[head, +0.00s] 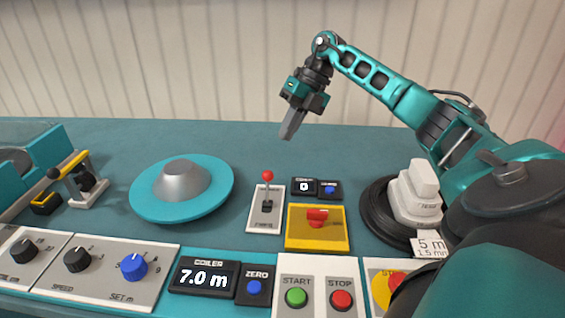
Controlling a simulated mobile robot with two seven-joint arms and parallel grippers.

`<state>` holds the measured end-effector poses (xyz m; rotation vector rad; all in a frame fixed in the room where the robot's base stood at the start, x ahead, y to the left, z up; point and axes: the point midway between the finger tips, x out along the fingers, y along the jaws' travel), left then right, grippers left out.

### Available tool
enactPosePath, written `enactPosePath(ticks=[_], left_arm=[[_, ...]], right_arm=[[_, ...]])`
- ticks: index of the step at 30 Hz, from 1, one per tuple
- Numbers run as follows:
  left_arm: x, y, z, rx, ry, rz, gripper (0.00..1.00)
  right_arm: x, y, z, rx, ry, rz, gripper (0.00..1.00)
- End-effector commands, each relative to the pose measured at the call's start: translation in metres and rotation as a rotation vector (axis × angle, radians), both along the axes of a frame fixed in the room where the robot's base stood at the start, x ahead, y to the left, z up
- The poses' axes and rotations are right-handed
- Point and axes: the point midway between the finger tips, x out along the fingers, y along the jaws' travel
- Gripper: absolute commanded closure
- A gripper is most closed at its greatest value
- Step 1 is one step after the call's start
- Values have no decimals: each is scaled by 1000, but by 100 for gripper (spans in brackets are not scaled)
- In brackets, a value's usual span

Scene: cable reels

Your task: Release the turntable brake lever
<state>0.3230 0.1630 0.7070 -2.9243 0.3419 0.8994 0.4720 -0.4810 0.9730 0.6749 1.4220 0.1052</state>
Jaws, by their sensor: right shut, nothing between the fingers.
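A lever with a red ball knob (267,176) stands upright in the slot of a white plate; its label is too small to read. The teal turntable (149,203) with a grey cone in its middle lies to the left of it. My right gripper (288,134) is shut and empty. It hangs in the air above and behind the lever, fingers pointing down, touching nothing. My left gripper is out of view.
A black reel with a white block (416,190) stands further right. Dials, a 7.0 m display (205,277) and buttons line the front. The back of the table is clear.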

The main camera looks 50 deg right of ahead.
Motion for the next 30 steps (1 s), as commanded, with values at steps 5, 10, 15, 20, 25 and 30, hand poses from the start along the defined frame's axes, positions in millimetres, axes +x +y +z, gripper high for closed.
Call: enactPosePath(ticks=[5,10,15,20,25,30], left_arm=[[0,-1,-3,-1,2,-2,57],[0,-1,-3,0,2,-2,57],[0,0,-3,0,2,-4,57],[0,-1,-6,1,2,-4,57],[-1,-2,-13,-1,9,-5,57],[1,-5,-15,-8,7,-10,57]], right_arm=[[-28,-37,11,-65,109,-46,100],[-33,-42,13,-73,128,-51,100],[-32,-41,13,-72,126,-50,100],[-32,-38,5,-71,128,-46,100],[-30,-28,-20,-71,129,-45,100],[-27,-13,-54,-70,130,-45,100]])
